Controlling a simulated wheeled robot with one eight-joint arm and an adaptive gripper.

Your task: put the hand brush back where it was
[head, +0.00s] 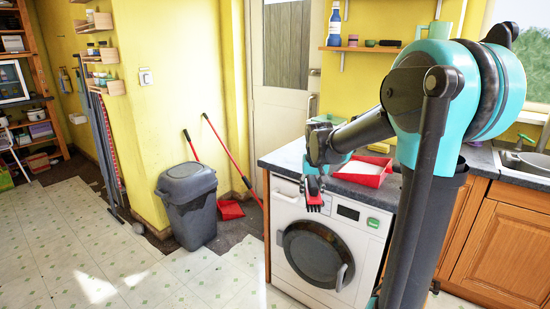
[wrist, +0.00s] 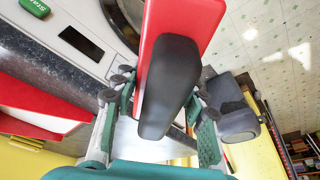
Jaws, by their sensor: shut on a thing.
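The hand brush (head: 314,199) is red with a dark part, and shows in the head view in front of the counter's front edge, above the washing machine's face. My gripper (head: 314,180) is shut on it. In the wrist view the brush (wrist: 182,40) runs up between the two green fingers of my gripper (wrist: 163,97), its dark grey part facing the camera. The brush is held in the air, apart from the counter.
A red tray (head: 362,178) with a pale inside sits on the dark counter (head: 283,157) above the washing machine (head: 330,240). A grey bin (head: 188,205) and a red long-handled dustpan (head: 230,209) stand left. Open tiled floor (head: 90,255) lies front left.

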